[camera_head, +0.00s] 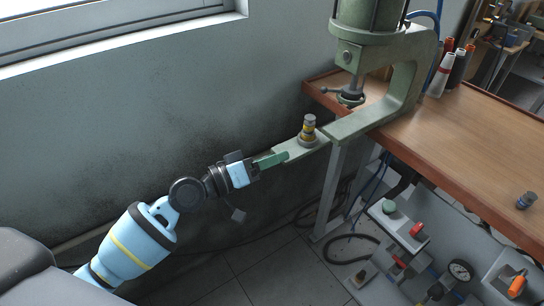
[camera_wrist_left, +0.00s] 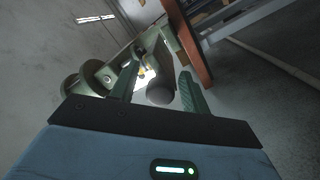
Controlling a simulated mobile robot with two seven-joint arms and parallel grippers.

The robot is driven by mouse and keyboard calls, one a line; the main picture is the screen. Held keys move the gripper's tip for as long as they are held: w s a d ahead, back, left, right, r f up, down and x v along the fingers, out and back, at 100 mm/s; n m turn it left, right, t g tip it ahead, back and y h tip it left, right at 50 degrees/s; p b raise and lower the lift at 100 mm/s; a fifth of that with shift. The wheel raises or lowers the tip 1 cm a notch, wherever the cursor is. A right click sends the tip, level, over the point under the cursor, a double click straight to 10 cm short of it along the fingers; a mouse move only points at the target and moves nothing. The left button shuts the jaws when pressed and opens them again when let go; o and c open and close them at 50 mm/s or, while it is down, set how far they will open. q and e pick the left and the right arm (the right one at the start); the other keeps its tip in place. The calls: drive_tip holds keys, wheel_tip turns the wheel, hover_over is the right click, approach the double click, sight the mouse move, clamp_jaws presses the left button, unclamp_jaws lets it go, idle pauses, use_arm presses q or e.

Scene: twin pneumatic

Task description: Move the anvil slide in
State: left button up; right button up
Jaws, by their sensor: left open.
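The anvil slide (camera_head: 291,152) is a flat green bar that sticks out to the left from the green press frame (camera_head: 407,85). A small grey-and-yellow cylindrical part (camera_head: 309,130) stands upright on it. My left gripper (camera_head: 275,159) is at the slide's outer left end, with its green fingers pointing toward it. In the left wrist view the fingers (camera_wrist_left: 159,72) are apart, and a dark round knob (camera_wrist_left: 160,93) shows between them. I cannot tell whether a finger touches it. My right gripper is not in view.
The press head (camera_head: 351,96) hangs over the wooden bench (camera_head: 455,130), to the right of the slide. A grey leg (camera_head: 329,190) stands below the slide. The wall is close behind.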

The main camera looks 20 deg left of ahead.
sight(317, 136)
use_arm(q)
drive_tip(key=shift+w+d, duration=0.15)
clamp_jaws()
drive_tip(key=b+x, duration=0.1)
drive_tip(key=x, duration=0.7)
drive_tip(key=b+x, duration=0.1)
drive_tip(key=x, duration=0.2)
drive_tip(key=shift+w+f+b, duration=0.1)
drive_tip(key=shift+w+b, duration=0.25)
drive_tip(key=shift+w, duration=0.6)
drive_tip(key=shift+w+d, duration=0.15)
drive_tip(key=shift+r, duration=0.35)
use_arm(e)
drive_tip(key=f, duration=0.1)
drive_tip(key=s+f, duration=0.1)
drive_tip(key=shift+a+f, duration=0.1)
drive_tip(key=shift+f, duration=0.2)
